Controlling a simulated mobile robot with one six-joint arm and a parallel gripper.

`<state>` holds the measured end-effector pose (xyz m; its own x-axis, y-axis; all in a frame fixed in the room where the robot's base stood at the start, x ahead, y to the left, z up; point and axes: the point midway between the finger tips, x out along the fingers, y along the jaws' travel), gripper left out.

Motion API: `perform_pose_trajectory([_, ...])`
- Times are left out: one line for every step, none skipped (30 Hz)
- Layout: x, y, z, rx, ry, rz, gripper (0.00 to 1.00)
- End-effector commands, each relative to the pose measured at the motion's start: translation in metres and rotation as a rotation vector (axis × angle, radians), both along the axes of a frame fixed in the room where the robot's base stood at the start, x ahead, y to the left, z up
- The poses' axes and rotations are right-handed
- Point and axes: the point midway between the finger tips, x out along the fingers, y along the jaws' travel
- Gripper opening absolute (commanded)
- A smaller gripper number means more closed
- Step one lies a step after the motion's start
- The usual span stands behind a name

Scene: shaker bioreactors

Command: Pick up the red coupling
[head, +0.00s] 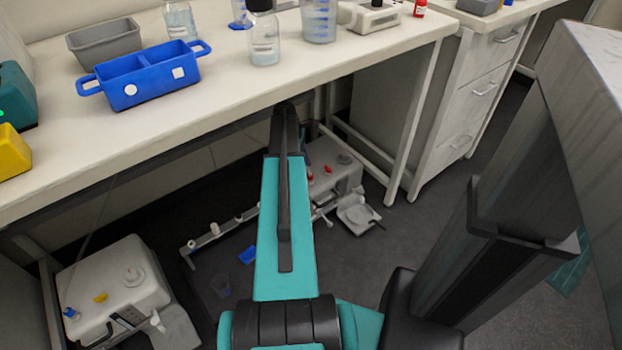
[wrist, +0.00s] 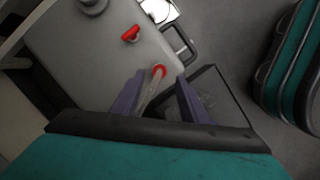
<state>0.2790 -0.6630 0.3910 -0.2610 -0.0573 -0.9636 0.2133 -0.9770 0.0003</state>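Two red parts show on a pale box-shaped unit (wrist: 85,50) on the floor under the bench. One is a winged red piece (wrist: 131,34) on its top; it also shows in the head view (head: 328,170). The other is a red ring (wrist: 158,71) on the end of a pale tube near the unit's edge. I cannot tell for sure which is the coupling. My gripper (wrist: 160,80) is open, its purple fingers on either side of the tube and ring, with gaps visible.
A metal handle (wrist: 182,45) and a dark-framed tray (wrist: 212,95) lie beside the unit. A second pale unit (head: 120,285) with a yellow knob stands at left. The bench (head: 240,90) overhangs the area, with a blue carrier (head: 150,90) on it. A bench leg (head: 415,125) stands to the right.

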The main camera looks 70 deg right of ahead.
Motion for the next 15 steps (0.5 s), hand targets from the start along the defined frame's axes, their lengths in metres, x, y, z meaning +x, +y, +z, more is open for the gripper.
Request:
perform_pose_trajectory([-0.001,0.0,-0.005,0.001,0.0,0.0,0.4])
perform_pose_trajectory([-0.002,-0.001,-0.008,0.001,0.0,0.0,0.4])
perform_pose_trajectory([-0.003,-0.001,-0.013,0.001,0.0,0.0,0.4])
perform_pose_trajectory([-0.004,-0.002,-0.016,0.001,0.0,0.0,0.4])
perform_pose_trajectory([-0.005,-0.002,-0.02,0.001,0.0,0.0,0.4])
perform_pose_trajectory([-0.007,-0.002,-0.025,0.002,0.0,-0.001,0.4])
perform_pose_trajectory([-0.008,-0.003,-0.029,0.002,0.0,-0.001,0.4])
perform_pose_trajectory([-0.009,-0.003,-0.032,0.002,0.001,-0.001,0.4])
perform_pose_trajectory([-0.01,-0.003,-0.036,0.002,0.001,-0.001,0.4])
perform_pose_trajectory([-0.011,-0.003,-0.038,0.002,0.0,-0.001,0.4])
perform_pose_trajectory([-0.012,-0.004,-0.041,0.001,0.0,0.0,0.4])
perform_pose_trajectory([-0.012,-0.004,-0.043,0.001,0.0,0.0,0.4])
perform_pose_trajectory([-0.013,-0.004,-0.045,0.0,0.0,0.0,0.4])
perform_pose_trajectory([-0.013,-0.004,-0.046,0.0,0.0,0.0,0.4])
perform_pose_trajectory([-0.013,-0.004,-0.047,0.0,0.0,0.0,0.4])
